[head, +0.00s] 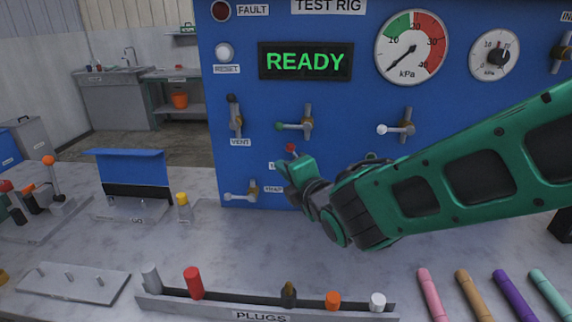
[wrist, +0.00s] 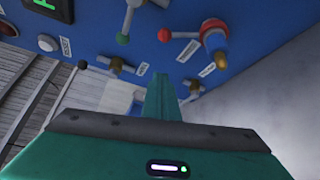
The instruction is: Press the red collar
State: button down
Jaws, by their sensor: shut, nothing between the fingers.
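In the wrist view, a red collar (wrist: 213,24) sits on a valve on the blue panel, with a blue ring beside it. A lever with a red ball end (wrist: 164,35) reaches left from this valve. My green gripper (wrist: 165,80) is shut and empty, its fingertips below the collar in the picture and apart from it. In the head view, my gripper (head: 283,168) is in front of the lower panel, just below the red ball (head: 291,148). The collar is hidden there behind my gripper and wrist.
The blue panel (head: 350,105) carries other levers, including one with a green ball (head: 280,126) and one with a white ball (head: 382,129). A plug rack (head: 262,302) and several coloured sticks (head: 430,295) lie on the bench. The bench between is clear.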

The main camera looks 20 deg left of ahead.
jog(key=x, duration=0.9)
jog(key=shift+w+d+r, duration=0.2)
jog(key=shift+w+d, duration=0.05)
jog(key=shift+d, duration=0.35)
jog(key=shift+w+d+r, duration=0.2)
jog(key=shift+d, duration=0.4)
jog(key=shift+w+d+r, duration=0.25)
jog(key=shift+d, duration=0.4)
jog(key=shift+s, duration=0.1)
